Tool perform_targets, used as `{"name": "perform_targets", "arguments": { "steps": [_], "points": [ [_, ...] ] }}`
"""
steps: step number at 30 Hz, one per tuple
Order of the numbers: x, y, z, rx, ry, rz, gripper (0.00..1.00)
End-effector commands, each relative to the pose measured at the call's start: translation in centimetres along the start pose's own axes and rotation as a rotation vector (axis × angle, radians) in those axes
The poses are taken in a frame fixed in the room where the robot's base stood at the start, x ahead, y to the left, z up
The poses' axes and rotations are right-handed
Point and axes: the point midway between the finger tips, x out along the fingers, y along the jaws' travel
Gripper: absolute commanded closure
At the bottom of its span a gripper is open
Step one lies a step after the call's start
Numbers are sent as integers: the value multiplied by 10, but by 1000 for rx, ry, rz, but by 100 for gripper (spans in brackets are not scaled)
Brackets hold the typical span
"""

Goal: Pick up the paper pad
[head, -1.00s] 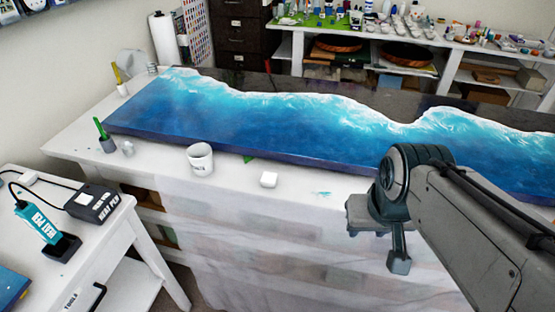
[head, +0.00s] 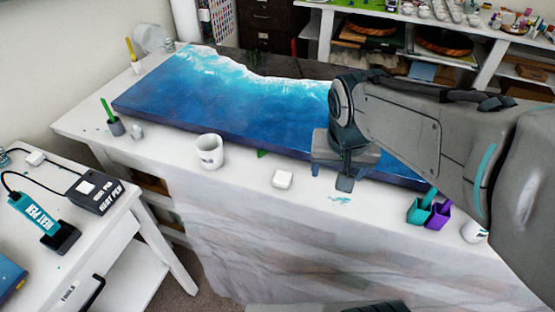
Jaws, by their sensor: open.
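A small white block (head: 282,179), which looks like the paper pad, lies on the front edge of the white covered table (head: 240,225). My gripper (head: 331,178) is open and empty. It hangs fingers down to the right of the pad, in front of the resin panel, and looks apart from the pad. My arm hides the right part of the panel.
A white mug (head: 210,152) stands left of the pad. The blue wave resin panel (head: 220,105) lies behind it. Teal (head: 419,210) and purple (head: 438,215) cups stand to the right. A side table (head: 120,215) with heat pens is at left.

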Motion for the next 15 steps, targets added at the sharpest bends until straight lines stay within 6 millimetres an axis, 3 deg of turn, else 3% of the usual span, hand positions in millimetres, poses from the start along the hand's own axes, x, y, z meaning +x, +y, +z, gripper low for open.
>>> {"name": "perform_targets", "arguments": {
  "steps": [3, 9, 15],
  "points": [
    [17, -40, -29, 55, -8, 21, 33],
    [39, -100, -60, 151, 3, 42, 33],
    [52, -127, -70, 201, 12, 50, 33]
  ]
}}
